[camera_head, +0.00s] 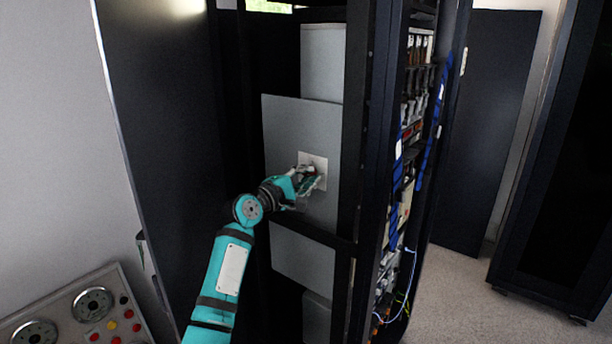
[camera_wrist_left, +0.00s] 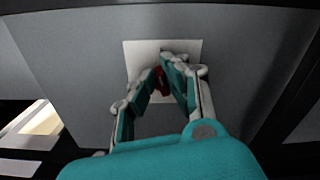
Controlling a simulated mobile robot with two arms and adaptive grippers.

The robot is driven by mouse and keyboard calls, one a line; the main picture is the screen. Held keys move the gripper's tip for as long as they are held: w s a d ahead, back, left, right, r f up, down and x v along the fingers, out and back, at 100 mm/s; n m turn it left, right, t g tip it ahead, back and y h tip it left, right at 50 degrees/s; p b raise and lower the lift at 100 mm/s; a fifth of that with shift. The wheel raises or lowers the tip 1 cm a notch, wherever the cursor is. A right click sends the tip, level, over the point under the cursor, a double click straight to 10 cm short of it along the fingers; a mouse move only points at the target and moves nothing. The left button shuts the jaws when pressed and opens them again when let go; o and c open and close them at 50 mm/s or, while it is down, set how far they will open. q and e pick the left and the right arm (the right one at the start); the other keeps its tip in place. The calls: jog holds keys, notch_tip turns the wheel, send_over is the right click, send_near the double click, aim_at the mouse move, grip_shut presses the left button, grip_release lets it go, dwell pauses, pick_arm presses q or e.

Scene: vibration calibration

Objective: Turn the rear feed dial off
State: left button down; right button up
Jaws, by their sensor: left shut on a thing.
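The rear feed dial is a small red knob (camera_wrist_left: 161,82) on a white square plate (camera_head: 319,163) fixed to a grey panel (camera_head: 283,128) inside the dark rack. The plate also shows in the left wrist view (camera_wrist_left: 143,56). My left gripper (camera_head: 314,177) is at the plate with its fingers shut around the red knob; it also shows in the left wrist view (camera_wrist_left: 163,79). The fingers hide most of the knob, so I cannot tell its turn position. My right gripper is not in view.
The open dark rack door (camera_head: 165,120) stands left of my arm. A rack post (camera_head: 355,130) is close on the right, with cables and equipment beyond it. A control panel (camera_head: 80,312) with dials and coloured buttons is at the lower left. Floor (camera_head: 455,300) is clear at right.

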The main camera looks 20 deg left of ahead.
pick_arm(q)
jog(key=shift+f+m, duration=0.1)
jog(key=shift+m, duration=1.4)
jog(key=c, duration=1.4)
grip_release()
jog(key=shift+w, duration=0.1)
jog(key=shift+f, duration=0.1)
jog(key=v, duration=1.2)
